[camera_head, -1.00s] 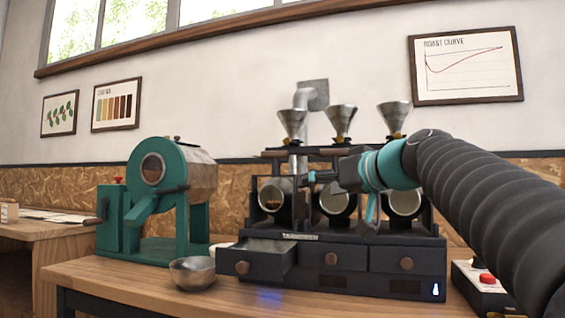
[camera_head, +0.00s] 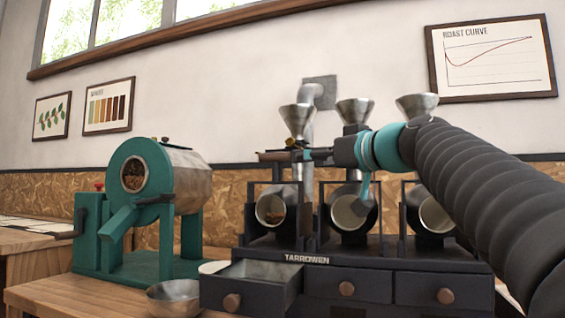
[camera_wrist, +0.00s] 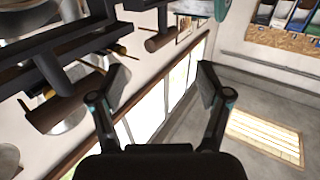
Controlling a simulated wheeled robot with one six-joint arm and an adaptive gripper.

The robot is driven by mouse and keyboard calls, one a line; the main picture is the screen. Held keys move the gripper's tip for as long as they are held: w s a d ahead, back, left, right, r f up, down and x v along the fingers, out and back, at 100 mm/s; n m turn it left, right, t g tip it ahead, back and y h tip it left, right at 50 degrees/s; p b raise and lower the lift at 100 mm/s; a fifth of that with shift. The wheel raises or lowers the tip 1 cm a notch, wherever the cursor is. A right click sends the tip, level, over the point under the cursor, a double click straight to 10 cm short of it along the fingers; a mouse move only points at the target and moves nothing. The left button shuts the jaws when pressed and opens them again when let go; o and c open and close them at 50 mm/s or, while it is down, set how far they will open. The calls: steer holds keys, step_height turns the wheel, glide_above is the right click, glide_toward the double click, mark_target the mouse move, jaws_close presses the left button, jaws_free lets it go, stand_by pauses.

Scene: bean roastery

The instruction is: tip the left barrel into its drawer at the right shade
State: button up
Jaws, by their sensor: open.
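The left barrel (camera_head: 271,208) is a metal drum in the left bay of the black three-barrel roaster. Its round mouth faces the front, with brown beans low inside. Below it, the left drawer (camera_head: 232,288) is pulled out, and its visible floor looks bare. My gripper (camera_head: 298,152) is above the left barrel, near the bar under the left funnel, pointing left. In the wrist view my gripper (camera_wrist: 162,85) has its two fingers spread with nothing between them. Dark bars and wood-tipped rods lie to the left of the fingers there. Contact cannot be told.
The middle barrel (camera_head: 354,212) and right barrel (camera_head: 436,216) look empty, partly behind my arm. Their drawers below are shut. Metal funnels (camera_head: 297,121) stand above. A steel bowl (camera_head: 174,298) and a green drum roaster (camera_head: 139,208) stand at left on the wooden table.

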mark_target(278, 162)
steer(key=p+x, duration=0.3)
steer(key=x, duration=0.9)
steer(key=shift+f, duration=0.1)
jaws_close()
